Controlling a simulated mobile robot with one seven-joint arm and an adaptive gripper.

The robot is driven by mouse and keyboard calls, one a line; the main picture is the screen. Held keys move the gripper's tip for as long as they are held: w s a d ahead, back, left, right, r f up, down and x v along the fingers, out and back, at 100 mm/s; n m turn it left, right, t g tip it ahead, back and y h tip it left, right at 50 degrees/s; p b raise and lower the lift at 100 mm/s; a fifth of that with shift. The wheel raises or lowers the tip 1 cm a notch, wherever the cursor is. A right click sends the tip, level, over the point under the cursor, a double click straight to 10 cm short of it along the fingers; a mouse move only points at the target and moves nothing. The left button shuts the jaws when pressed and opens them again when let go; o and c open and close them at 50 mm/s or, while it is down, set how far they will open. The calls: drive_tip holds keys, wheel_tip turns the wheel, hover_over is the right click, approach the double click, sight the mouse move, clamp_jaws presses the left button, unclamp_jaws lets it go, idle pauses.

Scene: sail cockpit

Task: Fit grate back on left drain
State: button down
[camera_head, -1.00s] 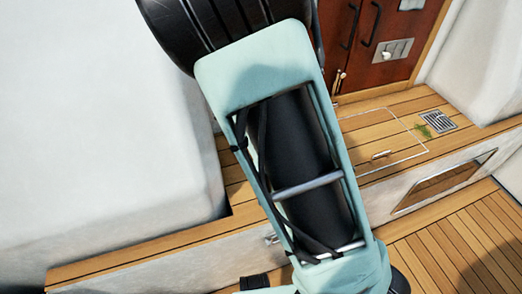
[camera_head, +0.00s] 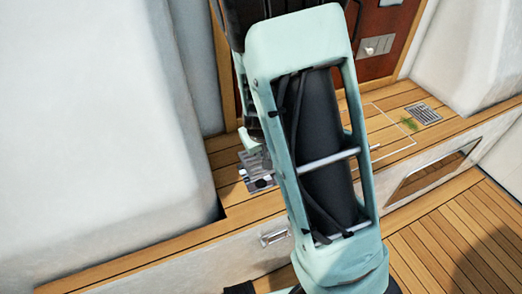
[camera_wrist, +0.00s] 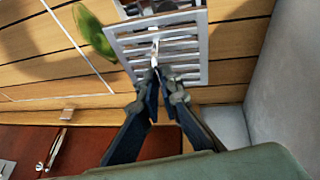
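The metal slatted grate (camera_wrist: 186,68) is in the wrist view, over the wood deck beside the pale wall. The grate also shows small in the head view (camera_head: 253,160), left of my arm. I cannot tell whether it touches the deck. My arm hides much of this area in the head view.
A green oval thing (camera_wrist: 93,31) lies beside the grate. Another drain grate (camera_head: 424,114) sits in the deck at the right, with green weed (camera_head: 409,124) next to it. A white wall (camera_head: 90,110) rises at left. A red-brown door (camera_head: 385,28) stands behind.

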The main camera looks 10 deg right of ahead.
drive_tip(key=shift+f+b, duration=2.55)
drive_tip(key=shift+f, duration=0.45)
drive_tip(key=shift+f+b, duration=0.45)
drive_tip(key=shift+f, duration=0.2)
drive_tip(key=c, duration=2.1)
unclamp_jaws()
drive_tip(key=shift+s, duration=0.1)
